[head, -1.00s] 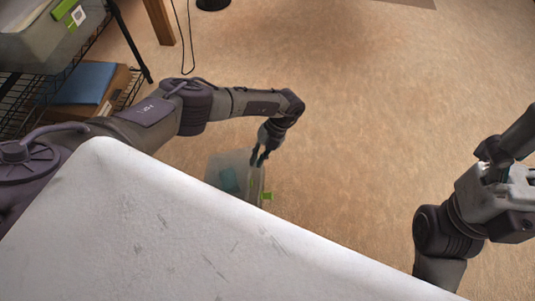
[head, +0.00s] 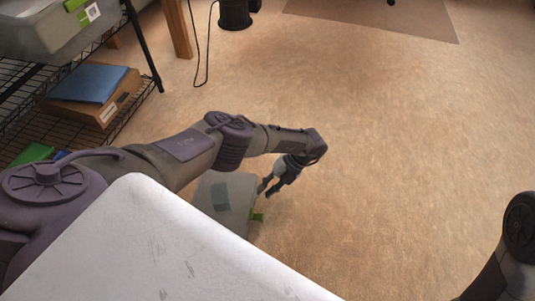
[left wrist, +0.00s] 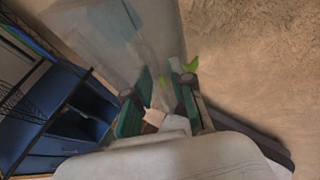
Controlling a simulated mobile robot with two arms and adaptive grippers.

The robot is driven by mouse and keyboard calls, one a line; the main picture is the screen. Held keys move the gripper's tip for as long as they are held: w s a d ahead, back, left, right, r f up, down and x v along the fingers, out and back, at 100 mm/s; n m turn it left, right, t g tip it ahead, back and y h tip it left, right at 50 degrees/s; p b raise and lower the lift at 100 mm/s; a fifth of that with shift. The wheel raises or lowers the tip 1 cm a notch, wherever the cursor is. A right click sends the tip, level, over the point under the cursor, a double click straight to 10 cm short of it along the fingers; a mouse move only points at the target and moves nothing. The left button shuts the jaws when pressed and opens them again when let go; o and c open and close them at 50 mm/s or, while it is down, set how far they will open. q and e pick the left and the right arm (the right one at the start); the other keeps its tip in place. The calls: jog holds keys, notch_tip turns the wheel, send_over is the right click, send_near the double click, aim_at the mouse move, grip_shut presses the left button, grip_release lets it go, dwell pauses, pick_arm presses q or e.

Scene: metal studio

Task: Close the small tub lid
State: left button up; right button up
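The small tub (head: 238,190) is translucent grey with a green latch (head: 257,217) and stands on the floor beyond the white surface's edge, which hides its near part. A teal patch shows through it. My left gripper (head: 266,188) is at the tub's right side, fingers pointing down and apart, with nothing seen held. In the left wrist view the translucent tub (left wrist: 85,35) lies beyond the fingers (left wrist: 162,105), and a green latch (left wrist: 191,65) is close to the right finger. I cannot tell the lid's angle or whether the fingers touch it. My right gripper is out of view.
A white, scuffed surface (head: 170,255) fills the near left. A wire shelf (head: 75,130) at the left holds a grey bin (head: 45,30) and a cardboard box (head: 108,105) with a blue item on it. A black bin (head: 234,14) stands far back.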

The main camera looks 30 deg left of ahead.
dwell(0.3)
pick_arm(q)
jog(key=v, duration=1.2)
